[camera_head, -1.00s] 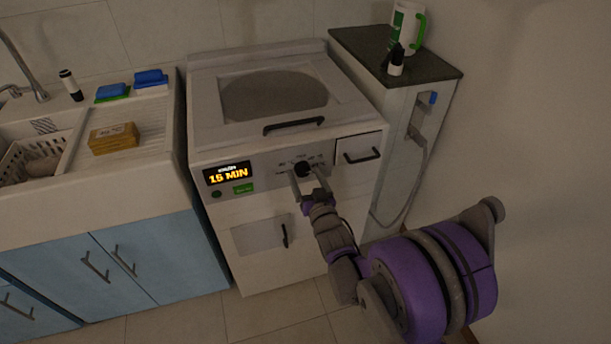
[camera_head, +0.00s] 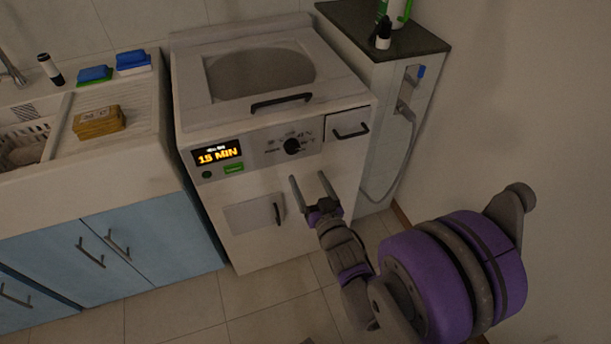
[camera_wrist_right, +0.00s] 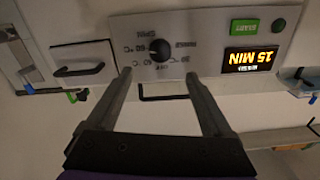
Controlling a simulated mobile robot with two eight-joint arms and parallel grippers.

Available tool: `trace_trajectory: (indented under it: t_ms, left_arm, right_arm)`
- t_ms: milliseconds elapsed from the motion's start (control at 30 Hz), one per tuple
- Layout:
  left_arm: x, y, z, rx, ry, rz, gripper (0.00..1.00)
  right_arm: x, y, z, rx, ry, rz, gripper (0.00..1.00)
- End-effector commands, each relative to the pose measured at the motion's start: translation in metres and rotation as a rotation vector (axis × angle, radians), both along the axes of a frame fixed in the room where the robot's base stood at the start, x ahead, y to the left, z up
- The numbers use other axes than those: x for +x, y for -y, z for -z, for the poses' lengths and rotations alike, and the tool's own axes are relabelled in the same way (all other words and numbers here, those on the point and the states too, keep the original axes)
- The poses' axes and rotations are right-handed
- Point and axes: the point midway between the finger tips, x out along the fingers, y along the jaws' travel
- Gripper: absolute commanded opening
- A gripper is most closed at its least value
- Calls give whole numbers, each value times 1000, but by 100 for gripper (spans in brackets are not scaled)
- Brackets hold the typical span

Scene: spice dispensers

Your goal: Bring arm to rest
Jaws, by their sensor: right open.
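My right gripper (camera_head: 313,186) is open and empty in front of the washing machine (camera_head: 236,205), below its control panel. It is apart from the black dial (camera_head: 292,146). In the right wrist view the two fingers (camera_wrist_right: 160,82) are spread, with the dial (camera_wrist_right: 160,49) just beyond them and nothing between them. The panel's display (camera_head: 217,152) reads 15 MIN, and a green button (camera_head: 233,168) sits below it. My left gripper is not in view.
A sink counter (camera_head: 110,165) with a yellow sponge pack (camera_head: 98,121) stands at the left over blue cabinets (camera_head: 150,240). A narrow cabinet with a dark top (camera_head: 415,38) stands at the right, beside the wall. Tiled floor (camera_head: 262,310) shows in front of the machine.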

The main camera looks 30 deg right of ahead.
Motion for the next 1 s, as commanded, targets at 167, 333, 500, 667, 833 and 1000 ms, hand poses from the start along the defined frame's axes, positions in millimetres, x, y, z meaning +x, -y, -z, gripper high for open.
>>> trace_trajectory:
  t_ms: [167,333,500,667,833,1000]
  left_arm:
    - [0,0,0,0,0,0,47]
    - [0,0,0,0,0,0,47]
    - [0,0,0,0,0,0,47]
    - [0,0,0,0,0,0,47]
    - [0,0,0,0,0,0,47]
    - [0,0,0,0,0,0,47]
  right_arm:
    - [0,0,0,0,0,0,85]
    - [0,-3,2,3,-31,-2,85]
    - [-7,-24,16,16,-229,-25,85]
    - [-39,-57,37,21,-518,-80,85]
    - [-92,-89,54,12,-797,-161,85]
    - [-145,-111,61,-1,-1006,-237,85]
